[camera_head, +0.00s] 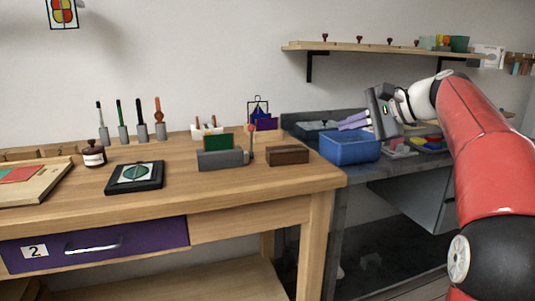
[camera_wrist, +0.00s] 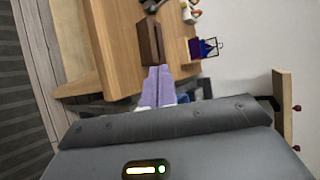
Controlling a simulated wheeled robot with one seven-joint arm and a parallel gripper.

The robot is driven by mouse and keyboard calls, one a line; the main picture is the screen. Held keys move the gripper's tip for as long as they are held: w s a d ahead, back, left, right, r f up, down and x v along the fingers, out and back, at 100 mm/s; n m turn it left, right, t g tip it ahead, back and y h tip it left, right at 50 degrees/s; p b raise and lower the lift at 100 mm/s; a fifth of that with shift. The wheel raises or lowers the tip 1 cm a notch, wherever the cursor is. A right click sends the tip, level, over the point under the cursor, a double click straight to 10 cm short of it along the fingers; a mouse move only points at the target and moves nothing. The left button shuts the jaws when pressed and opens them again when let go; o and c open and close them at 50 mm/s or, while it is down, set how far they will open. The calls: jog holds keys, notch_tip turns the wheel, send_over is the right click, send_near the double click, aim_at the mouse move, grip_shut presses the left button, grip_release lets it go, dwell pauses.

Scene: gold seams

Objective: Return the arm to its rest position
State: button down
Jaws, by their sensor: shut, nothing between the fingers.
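My red and white arm reaches in from the right edge of the head view and is bent over the grey side counter. My gripper (camera_head: 343,125) has a grey body and pale lavender fingers. It points left, above the blue bin (camera_head: 349,152), apart from it as far as I can tell. The fingers also show in the wrist view (camera_wrist: 158,70), lying close together with nothing between them. My gripper is shut and empty.
A wooden workbench (camera_head: 240,190) fills the left and middle. A wall shelf (camera_head: 385,47) hangs above the counter.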

jog(key=s+a+f+n+g+h, duration=0.1)
jog(key=s+a+f+n+h, duration=0.15)
jog(key=s+f, duration=0.45)
jog(key=s+a+f+n+g+h, duration=0.15)
jog(key=s+a+f+h, duration=0.35)
jog(key=s, duration=0.5)
jog(key=s+d+f+n+h, duration=0.2)
jog(key=s+d+f+n, duration=0.2)
jog(key=s+f, duration=1.1)
jog(key=n, duration=0.2)
jog(key=shift+s+f+n+h, duration=0.35)
jog(key=shift+n, duration=0.05)
